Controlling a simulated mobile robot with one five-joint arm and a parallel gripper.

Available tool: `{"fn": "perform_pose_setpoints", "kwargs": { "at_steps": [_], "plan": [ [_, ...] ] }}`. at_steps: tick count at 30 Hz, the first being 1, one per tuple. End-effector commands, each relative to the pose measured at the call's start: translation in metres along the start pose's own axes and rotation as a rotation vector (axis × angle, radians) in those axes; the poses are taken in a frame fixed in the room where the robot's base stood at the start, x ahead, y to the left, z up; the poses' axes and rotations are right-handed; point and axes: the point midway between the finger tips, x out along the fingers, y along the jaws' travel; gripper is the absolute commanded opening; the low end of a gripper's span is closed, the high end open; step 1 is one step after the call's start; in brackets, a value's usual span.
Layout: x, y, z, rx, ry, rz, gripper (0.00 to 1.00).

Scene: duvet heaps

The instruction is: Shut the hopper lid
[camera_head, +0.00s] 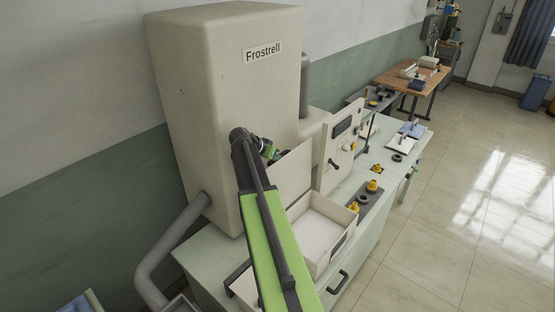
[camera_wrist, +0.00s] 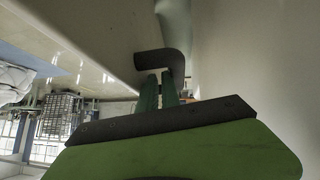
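The hopper is an open, cream, box-shaped bin (camera_head: 326,213) on the pale green bench, with a white inside. Its lid (camera_head: 291,176) appears to be the flat cream panel standing raised at the bin's back left side. My gripper (camera_head: 270,152) is at the lid's upper edge, between the lid and the tall cabinet, and mostly hidden by my arm. In the wrist view, my two green fingers (camera_wrist: 161,92) point at a dark bent handle-like piece (camera_wrist: 160,62) beside a cream panel. I cannot tell whether they touch or grip it.
A tall cream cabinet marked Frostrell (camera_head: 225,100) stands close behind my gripper. An upright panel with a dark knob (camera_head: 339,145) stands right of the lid. Yellow-knobbed fittings (camera_head: 372,186) sit on the bench beyond. The floor to the right is clear.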

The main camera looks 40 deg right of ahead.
Motion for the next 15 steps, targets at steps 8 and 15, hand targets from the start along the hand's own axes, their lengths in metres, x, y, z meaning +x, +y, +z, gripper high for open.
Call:
{"fn": "perform_pose_setpoints", "kwargs": {
  "at_steps": [8, 15],
  "plan": [
    [-0.025, -0.002, -0.002, -0.003, 0.003, -0.003, 0.27],
    [-0.043, -0.003, -0.002, -0.002, 0.002, -0.001, 0.27]
  ]
}}
